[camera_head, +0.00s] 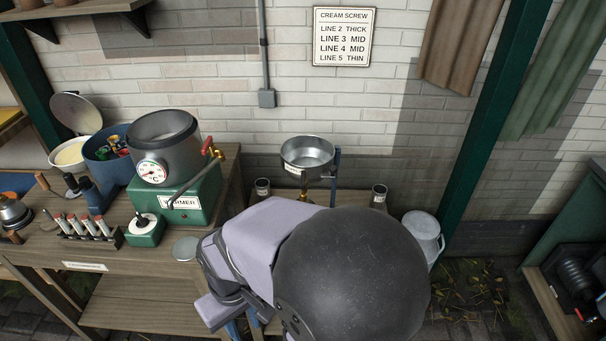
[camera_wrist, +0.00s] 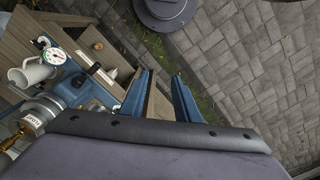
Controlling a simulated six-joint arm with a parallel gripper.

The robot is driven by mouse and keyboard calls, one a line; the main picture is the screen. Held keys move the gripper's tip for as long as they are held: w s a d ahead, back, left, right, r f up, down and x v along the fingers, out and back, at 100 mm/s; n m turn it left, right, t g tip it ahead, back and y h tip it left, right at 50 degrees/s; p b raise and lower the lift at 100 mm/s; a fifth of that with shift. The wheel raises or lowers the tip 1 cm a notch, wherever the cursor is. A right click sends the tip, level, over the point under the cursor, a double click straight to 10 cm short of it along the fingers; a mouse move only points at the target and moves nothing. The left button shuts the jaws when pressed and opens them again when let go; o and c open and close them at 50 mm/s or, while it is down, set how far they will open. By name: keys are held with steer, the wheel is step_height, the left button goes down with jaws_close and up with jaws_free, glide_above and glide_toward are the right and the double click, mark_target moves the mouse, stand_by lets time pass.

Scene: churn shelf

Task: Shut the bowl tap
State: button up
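A steel bowl (camera_head: 307,155) with a small label stands on a stand behind my arm in the head view. A brass fitting (camera_head: 304,193) shows just beneath it, partly hidden by my arm; I cannot tell its setting. A red-handled tap (camera_head: 208,148) is on the side of the grey vessel (camera_head: 163,140) on the green warmer (camera_head: 190,200). My gripper (camera_wrist: 161,77) shows two blue fingers standing apart, with nothing between them. In the wrist view a steel part labelled FLOAT (camera_wrist: 38,112) and a brass fitting (camera_wrist: 12,140) lie to its left, apart from the fingers.
The wooden bench (camera_head: 135,262) at left holds a blue tub (camera_head: 103,165), a rack of tubes (camera_head: 90,228) and a cream bowl (camera_head: 70,155). Two small cups (camera_head: 262,187) (camera_head: 379,194) flank the steel bowl. A pale can (camera_head: 424,232) stands right of my arm. Paving is open in the wrist view's right.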

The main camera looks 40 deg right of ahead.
mark_target(303, 185)
steer(key=s+d+f+m+g+b, duration=0.1)
steer(key=s+d+f+m+b, duration=0.1)
steer(key=d+f+b, duration=0.3)
steer(key=s+d+f+m+b, duration=0.1)
steer(key=d+f+m+b, duration=0.25)
steer(key=f, duration=0.35)
steer(key=w+d+f+m+t+h+b, duration=0.2)
steer(key=w+d+f+t+b, duration=0.15)
steer(key=w+d, duration=0.45)
steer(key=w+d+r+t+h, duration=0.5)
steer(key=w+d+r+t, duration=0.1)
steer(key=w+d+r, duration=0.3)
steer(key=d+r+t+h, duration=0.1)
steer(key=d+r, duration=0.1)
steer(key=r, duration=0.2)
steer(key=w+d+r+t+h, duration=0.1)
steer(key=d+r+h, duration=0.1)
steer(key=r, duration=0.3)
steer(key=w+d+r+m+t+h, duration=0.1)
steer(key=d+r+t+h, duration=0.1)
steer(key=r, duration=0.2)
steer(key=shift+w+d+r, duration=0.25)
steer(key=shift+r, duration=0.05)
steer(key=shift+r+h, duration=0.4)
steer(key=shift+r, duration=0.05)
steer(key=shift+p+x, duration=1.05)
steer(key=shift+x, duration=2.65)
steer(key=shift+c, duration=0.6)
